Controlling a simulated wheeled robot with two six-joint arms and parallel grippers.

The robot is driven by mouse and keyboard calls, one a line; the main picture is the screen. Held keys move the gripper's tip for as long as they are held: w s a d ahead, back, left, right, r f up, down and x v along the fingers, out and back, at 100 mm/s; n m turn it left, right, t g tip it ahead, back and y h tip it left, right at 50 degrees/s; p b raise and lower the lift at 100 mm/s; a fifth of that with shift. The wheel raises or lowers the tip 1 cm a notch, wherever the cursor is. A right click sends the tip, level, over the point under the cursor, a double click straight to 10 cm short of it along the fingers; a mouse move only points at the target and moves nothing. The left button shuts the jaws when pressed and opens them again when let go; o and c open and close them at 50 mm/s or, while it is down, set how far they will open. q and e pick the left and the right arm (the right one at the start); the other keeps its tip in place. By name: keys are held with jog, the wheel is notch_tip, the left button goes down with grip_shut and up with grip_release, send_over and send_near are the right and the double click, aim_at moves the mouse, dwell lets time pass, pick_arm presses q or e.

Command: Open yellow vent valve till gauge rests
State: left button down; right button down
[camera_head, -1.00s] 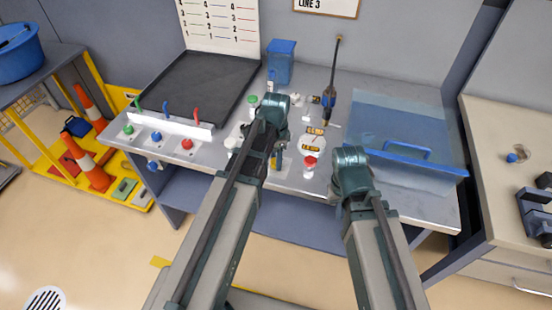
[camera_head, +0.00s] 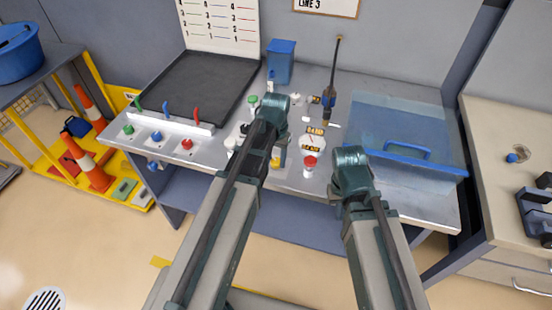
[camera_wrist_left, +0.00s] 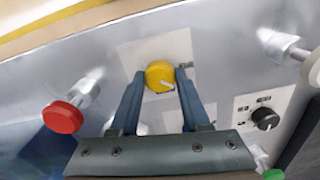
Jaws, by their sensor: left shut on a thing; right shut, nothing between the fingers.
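In the head view the yellow knob (camera_head: 275,162) shows low beside my left gripper (camera_head: 279,156), partly covered by the arm. The round white gauge (camera_head: 312,142) lies to its right between small yellow labels; its needle is too small to read. My right gripper (camera_head: 336,193) is shut and empty near the bench's front edge, mostly hidden by its wrist.
A red-capped valve (camera_head: 310,162) stands between my grippers; its red knob (camera_wrist_left: 62,117) is at left in the wrist view. A black dial (camera_wrist_left: 265,118) lies right. A clear blue-handled bin (camera_head: 405,150) stands right, a black tray (camera_head: 200,85) left.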

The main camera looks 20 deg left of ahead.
aim_at(276, 161)
pick_arm(q)
jog(key=n, duration=0.4)
jog(key=shift+n, duration=2.1)
jog(key=shift+c, duration=1.9)
grip_release()
jog(key=shift+r, duration=0.1)
notch_tip(276, 161, up, 14)
jog(key=p, duration=1.4)
